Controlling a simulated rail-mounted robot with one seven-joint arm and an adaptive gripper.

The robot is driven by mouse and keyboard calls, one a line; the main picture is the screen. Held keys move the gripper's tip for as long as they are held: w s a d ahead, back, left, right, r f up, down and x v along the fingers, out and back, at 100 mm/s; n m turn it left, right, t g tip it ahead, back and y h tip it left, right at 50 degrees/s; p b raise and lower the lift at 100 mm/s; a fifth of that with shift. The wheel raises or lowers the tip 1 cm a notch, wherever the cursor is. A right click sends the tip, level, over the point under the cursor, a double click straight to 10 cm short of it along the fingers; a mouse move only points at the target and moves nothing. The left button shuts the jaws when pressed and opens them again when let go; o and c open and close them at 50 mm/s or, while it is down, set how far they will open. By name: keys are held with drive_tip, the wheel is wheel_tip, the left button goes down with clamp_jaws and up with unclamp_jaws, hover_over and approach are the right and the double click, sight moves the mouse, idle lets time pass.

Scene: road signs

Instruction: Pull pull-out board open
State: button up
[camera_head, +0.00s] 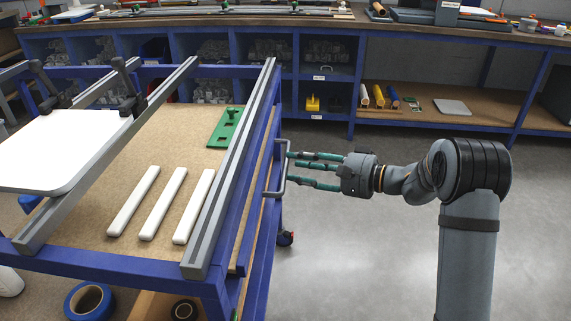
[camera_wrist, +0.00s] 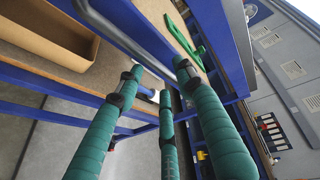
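The blue-framed work cart (camera_head: 262,165) stands at left in the head view. A grey U-shaped handle (camera_head: 285,178) sticks out from its right side; I take it to belong to the pull-out board, whose own surface I cannot clearly make out. My gripper (camera_head: 291,166) has teal fingers pointing left, their tips at the handle bar. In the wrist view my gripper (camera_wrist: 160,78) shows its fingers spread apart, with a grey bar (camera_wrist: 125,35) running down between the tips. The fingers are open; whether they touch the bar I cannot tell.
The cart top carries a white sign plate (camera_head: 60,150), several white bars (camera_head: 135,200) and a green part (camera_head: 226,127), between grey rails (camera_head: 232,165). A workbench with blue shelving (camera_head: 325,75) stands behind. The grey floor (camera_head: 350,260) right of the cart is clear.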

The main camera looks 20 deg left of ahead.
sight(286, 164)
drive_tip(key=shift+x, duration=2.15)
drive_tip(key=shift+c, duration=0.2)
clamp_jaws()
